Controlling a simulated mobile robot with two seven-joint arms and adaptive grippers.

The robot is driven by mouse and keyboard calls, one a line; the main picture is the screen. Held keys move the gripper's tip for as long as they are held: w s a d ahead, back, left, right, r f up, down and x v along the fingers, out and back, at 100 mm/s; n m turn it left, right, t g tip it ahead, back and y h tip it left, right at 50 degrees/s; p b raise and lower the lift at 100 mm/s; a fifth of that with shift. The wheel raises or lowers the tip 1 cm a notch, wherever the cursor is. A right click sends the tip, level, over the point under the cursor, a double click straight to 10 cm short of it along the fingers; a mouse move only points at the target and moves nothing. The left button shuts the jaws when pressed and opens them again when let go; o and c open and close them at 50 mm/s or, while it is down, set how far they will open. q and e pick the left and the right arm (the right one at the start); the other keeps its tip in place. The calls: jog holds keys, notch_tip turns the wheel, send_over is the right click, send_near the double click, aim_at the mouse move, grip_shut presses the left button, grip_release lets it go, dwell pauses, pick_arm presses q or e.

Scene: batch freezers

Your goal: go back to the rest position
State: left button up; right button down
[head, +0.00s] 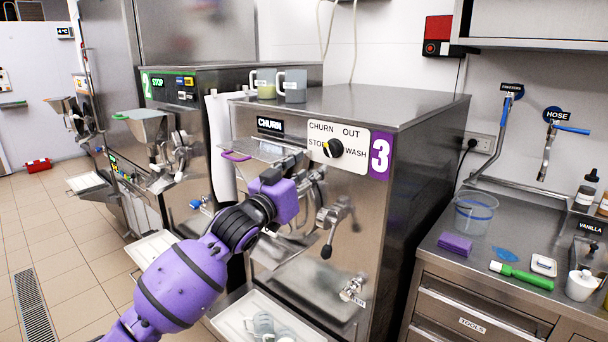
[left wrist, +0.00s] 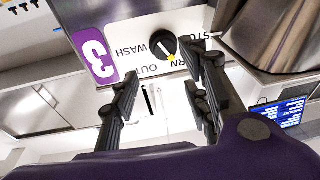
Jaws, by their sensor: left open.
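Freezer 3 (head: 410,190) is a steel batch freezer with a purple "3" plate. Its black selector knob (head: 333,148) sits on a white dial plate (head: 356,143) marked CHURN, OUT, STOP and WASH. The knob also shows in the left wrist view (left wrist: 163,44), its yellow mark towards CHURN. The small display (head: 270,125) reads CHURN. My left gripper (head: 311,168) is just below and left of the knob in the head view. In the left wrist view its fingers (left wrist: 158,78) are apart, with nothing held between them. My right gripper is not in view.
Two cups (head: 292,86) stand on top of freezer 3. A lever handle (head: 334,222) sticks out below the dial, close to my left gripper. The counter (head: 450,262) at the right holds a clear tub (head: 475,214) and a green-handled tool (head: 522,276). Tiled floor is open at the left.

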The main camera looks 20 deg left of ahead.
pick_arm(q)
jog(key=shift+v, duration=0.95)
jog(key=s+d+f+g+y, duration=0.15)
jog(key=s+f, duration=0.35)
jog(key=f, duration=0.7)
jog(key=s+f+m+g+y, duration=0.15)
jog(key=s+f, duration=0.35)
jog(key=f, duration=0.7)
jog(key=s+d+f+g, duration=0.1)
jog(key=s+f+g, duration=0.1)
jog(key=s+f, duration=0.65)
jog(key=s+d+f+n+g+y, duration=0.1)
jog(key=s+d+f+n+g, duration=0.2)
jog(key=s+f, duration=1.8)
jog(key=s+g, duration=0.2)
jog(key=s, duration=0.1)
jog(key=shift+d+f+y, duration=0.2)
jog(key=shift+y, duration=0.2)
jog(key=shift+s+n, duration=0.1)
jog(key=shift+n, duration=0.15)
